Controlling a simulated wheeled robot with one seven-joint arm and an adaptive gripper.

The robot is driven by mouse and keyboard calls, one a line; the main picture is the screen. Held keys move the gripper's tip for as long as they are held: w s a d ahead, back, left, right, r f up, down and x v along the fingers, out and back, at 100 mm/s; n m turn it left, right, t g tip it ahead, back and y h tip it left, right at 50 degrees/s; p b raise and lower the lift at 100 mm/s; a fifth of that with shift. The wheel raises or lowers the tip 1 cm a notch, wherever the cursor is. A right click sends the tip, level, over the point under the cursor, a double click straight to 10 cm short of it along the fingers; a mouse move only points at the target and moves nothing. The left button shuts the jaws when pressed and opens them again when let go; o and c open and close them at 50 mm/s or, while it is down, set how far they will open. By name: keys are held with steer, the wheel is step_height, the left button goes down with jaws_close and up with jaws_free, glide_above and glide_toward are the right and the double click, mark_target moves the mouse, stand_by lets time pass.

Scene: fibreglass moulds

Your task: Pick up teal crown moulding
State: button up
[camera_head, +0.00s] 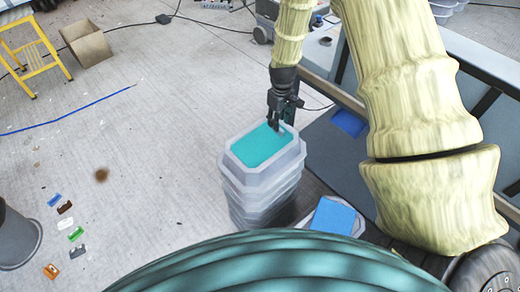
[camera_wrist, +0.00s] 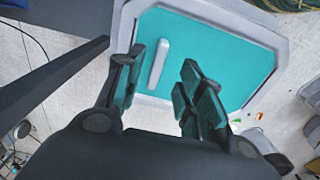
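A short, straight, pale teal-grey bar (camera_wrist: 158,64) lies on a flat teal surface (camera_wrist: 215,55) in the wrist view. It is the only loose piece I see there that could be the teal crown moulding; its profile is too small to make out. The teal surface (camera_head: 258,147) fills the top of a stack of grey translucent tubs (camera_head: 262,190) in the head view. My gripper (camera_head: 276,122) points down over the far right part of that surface. In the wrist view its two fingers (camera_wrist: 164,62) are apart, with the bar between them, nearer the left finger. Contact cannot be told.
The tub's raised grey rim (camera_wrist: 285,45) surrounds the teal surface. A tub with a blue top (camera_head: 333,216) stands at right of the stack. Small coloured pieces (camera_head: 76,234) lie on the floor at left, near a grey bin (camera_head: 15,240). The floor left of the stack is mostly clear.

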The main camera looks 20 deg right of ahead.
steer(key=shift+w+f+p, duration=0.2)
steer(key=shift+f+p, duration=0.15)
steer(key=shift+f, duration=1.45)
steer(key=shift+f, duration=0.1)
jaws_close()
